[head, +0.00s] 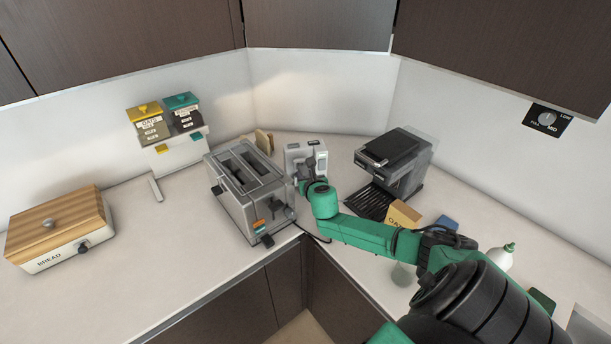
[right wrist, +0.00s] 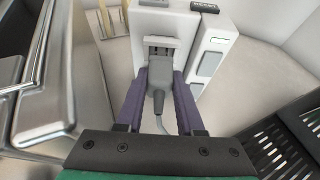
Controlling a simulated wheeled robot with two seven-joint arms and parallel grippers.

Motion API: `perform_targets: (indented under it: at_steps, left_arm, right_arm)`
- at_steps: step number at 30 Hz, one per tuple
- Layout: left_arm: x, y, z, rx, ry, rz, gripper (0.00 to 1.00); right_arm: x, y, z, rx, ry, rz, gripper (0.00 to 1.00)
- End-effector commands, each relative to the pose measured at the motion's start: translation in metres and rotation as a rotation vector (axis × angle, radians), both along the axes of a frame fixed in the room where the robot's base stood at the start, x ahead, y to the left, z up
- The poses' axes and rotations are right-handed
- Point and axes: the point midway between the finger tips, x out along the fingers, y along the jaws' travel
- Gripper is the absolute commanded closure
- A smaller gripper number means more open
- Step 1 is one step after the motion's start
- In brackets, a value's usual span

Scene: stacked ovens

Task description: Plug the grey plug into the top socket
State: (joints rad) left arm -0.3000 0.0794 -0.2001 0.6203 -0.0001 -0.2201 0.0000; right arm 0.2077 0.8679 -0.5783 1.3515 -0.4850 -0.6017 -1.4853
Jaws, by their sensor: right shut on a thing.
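The grey plug (right wrist: 157,98) is between the two purple fingers of my right gripper (right wrist: 160,80), which is shut on it. Its cable runs down towards the gripper's palm. The plug's front end is at the lower part of the recessed face of the white socket unit (right wrist: 203,18); I cannot tell whether it touches or enters a socket. In the head view the socket unit (head: 293,150) stands at the back corner, with my right gripper (head: 307,181) just in front of it. The plug is hidden there by my gripper. My left gripper is not in view.
A silver toaster (head: 236,205) stands close on the left of my right gripper. A black coffee machine (head: 405,160) with a drip grate is on the right. A bread box (head: 55,235) is far left. A box (head: 404,214) and a bottle (head: 499,256) are near my right arm.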

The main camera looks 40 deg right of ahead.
Motion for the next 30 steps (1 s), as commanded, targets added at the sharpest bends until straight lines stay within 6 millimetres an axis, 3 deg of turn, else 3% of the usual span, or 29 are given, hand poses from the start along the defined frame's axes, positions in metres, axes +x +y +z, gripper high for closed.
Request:
perform_targets:
  at_steps: [30]
  left_arm:
    - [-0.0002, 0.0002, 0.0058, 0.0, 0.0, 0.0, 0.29]
  right_arm:
    - [0.0002, -0.0003, 0.0004, 0.0, -0.001, 0.0, 1.0]
